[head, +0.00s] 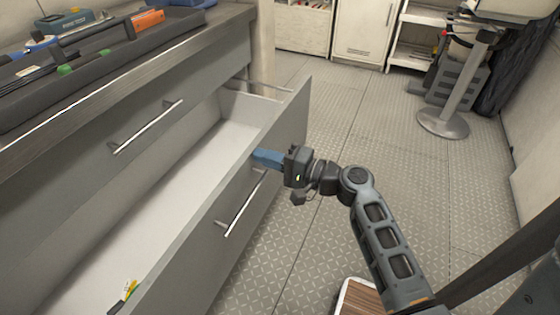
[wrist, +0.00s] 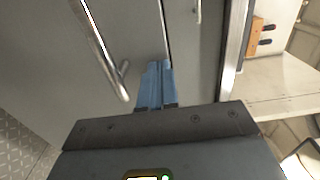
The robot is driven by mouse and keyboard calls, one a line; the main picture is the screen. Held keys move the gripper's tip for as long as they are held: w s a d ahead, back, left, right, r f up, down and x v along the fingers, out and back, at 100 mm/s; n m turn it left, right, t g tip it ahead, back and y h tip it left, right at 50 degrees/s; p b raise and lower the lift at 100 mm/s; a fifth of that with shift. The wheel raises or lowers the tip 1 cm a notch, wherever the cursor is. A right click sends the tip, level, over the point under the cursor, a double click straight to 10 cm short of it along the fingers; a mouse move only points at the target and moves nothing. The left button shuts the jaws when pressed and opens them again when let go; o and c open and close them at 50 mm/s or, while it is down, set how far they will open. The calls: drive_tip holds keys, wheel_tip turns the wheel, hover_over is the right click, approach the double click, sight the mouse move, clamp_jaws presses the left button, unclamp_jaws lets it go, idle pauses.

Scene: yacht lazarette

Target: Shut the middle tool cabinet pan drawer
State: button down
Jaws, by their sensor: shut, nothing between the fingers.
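The pan drawer (head: 190,268) of the grey tool cabinet stands pulled well out, with its pale interior (head: 165,205) exposed. It sits below a closed drawer (head: 85,175) and has a bar handle (head: 240,205) on its front. My gripper (head: 258,158) is at the outer side of the drawer front, near its top edge and beyond the handle. Its blue fingers are shut together and empty. In the wrist view the fingers (wrist: 156,84) point at grey panels, beside a bar handle (wrist: 103,48). I cannot tell whether the fingertips touch the front.
A dark tray (head: 70,85) with tools lies on the cabinet top. A small yellow-green item (head: 130,290) lies in the open drawer. The patterned floor (head: 330,115) right of the drawer is mostly clear. A round-based post (head: 443,122) stands at the back right.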

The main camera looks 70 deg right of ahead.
drive_tip(key=w+b, duration=0.3)
drive_tip(key=w, duration=2)
drive_tip(key=shift+w, duration=0.3)
drive_tip(key=shift+a+r, duration=0.1)
drive_tip(key=shift+a, duration=0.05)
